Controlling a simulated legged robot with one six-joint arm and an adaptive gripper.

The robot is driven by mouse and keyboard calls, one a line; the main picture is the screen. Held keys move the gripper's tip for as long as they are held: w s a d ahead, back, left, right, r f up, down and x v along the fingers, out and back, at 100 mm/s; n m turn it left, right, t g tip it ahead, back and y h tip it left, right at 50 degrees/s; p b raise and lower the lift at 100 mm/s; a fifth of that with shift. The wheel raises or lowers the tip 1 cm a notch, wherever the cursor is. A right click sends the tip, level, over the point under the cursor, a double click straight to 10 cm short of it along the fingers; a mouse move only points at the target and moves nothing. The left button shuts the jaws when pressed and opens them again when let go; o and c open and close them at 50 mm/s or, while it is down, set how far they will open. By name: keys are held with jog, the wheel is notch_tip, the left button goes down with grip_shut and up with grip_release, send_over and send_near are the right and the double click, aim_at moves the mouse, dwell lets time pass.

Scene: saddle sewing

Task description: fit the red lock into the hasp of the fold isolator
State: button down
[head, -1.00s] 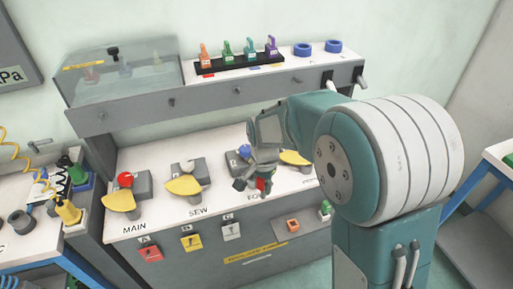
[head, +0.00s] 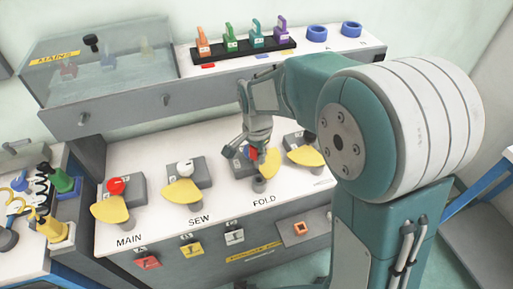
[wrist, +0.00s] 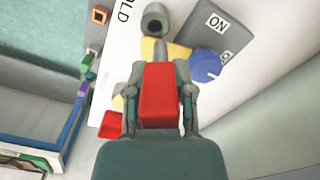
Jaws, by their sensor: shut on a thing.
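The red lock (wrist: 158,95) is in my gripper (wrist: 161,82), its block-like body between the two fingers in the wrist view. In the head view my gripper (head: 246,150) is over the fold isolator, and only a small part of the red lock (head: 254,154) shows. The fold isolator (wrist: 222,35) is a grey box marked ON with a blue knob (wrist: 205,65) and a yellow flap (wrist: 152,50). A grey round post (wrist: 157,20) stands beside it. My gripper and the lock hide part of the isolator; I cannot tell whether the lock touches the hasp.
The main isolator (head: 133,190) and sew isolator (head: 190,175) stand left; another yellow flap (head: 305,157) is close on the right. The shelf behind carries a black rack (head: 245,50) of coloured locks and a clear cover (head: 110,70). A small red piece (wrist: 110,125) lies near my gripper.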

aim_at(258, 164)
jog(key=shift+s+d, duration=0.1)
jog(key=shift+d, duration=0.4)
jog(key=shift+d+f, duration=0.1)
jog(key=shift+f, duration=0.15)
jog(key=shift+a+f, duration=0.2)
jog(key=shift+f, duration=0.7)
jog(key=shift+a+f, duration=0.2)
jog(key=shift+f, duration=0.65)
jog(key=shift+d+f, duration=0.25)
jog(key=shift+f, duration=0.25)
jog(key=shift+a, duration=0.15)
jog(key=shift+f, duration=2)
jog(key=shift+c, duration=2)
grip_release()
